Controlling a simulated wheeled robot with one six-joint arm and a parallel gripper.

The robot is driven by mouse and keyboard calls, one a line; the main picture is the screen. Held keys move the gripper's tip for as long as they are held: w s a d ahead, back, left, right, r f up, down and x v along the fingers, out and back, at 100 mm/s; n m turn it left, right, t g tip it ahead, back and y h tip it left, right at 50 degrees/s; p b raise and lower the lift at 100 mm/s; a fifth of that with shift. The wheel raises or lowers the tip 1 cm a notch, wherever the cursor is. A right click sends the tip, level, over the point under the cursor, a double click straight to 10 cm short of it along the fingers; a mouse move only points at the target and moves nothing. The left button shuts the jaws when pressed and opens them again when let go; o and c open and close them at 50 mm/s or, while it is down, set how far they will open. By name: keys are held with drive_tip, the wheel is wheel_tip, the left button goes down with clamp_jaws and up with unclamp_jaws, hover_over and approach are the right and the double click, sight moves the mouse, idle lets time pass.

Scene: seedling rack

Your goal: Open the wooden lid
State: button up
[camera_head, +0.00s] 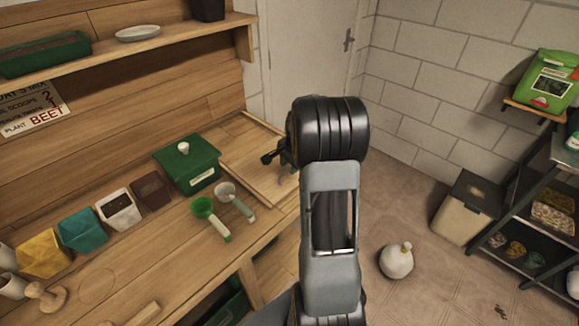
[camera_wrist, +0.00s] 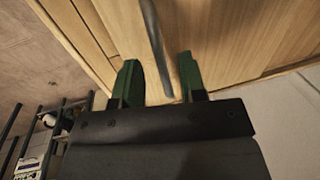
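The wooden lid (camera_head: 248,163) lies flat and closed at the far right end of the wooden bench. In the wrist view its wood surface (camera_wrist: 225,35) fills the upper part. A grey bar-shaped handle (camera_wrist: 157,45) runs along it. My gripper (camera_wrist: 160,82) has green fingertips set apart, one on each side of the handle's near end. A gap shows on both sides, so the fingers are open and not clamped on it. In the head view my arm hides part of the lid's right edge, and the fingertips are small there.
A green box with a white knob (camera_head: 188,163) stands left of the lid. A green scoop (camera_head: 211,215) and a grey scoop (camera_head: 234,199) lie in front of it. A black shelf rack (camera_head: 545,215) stands at the right. Floor is open between, with a white jug (camera_head: 397,262).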

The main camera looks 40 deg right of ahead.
drive_tip(key=shift+w+f, duration=0.1)
drive_tip(key=shift+f, duration=0.5)
clamp_jaws()
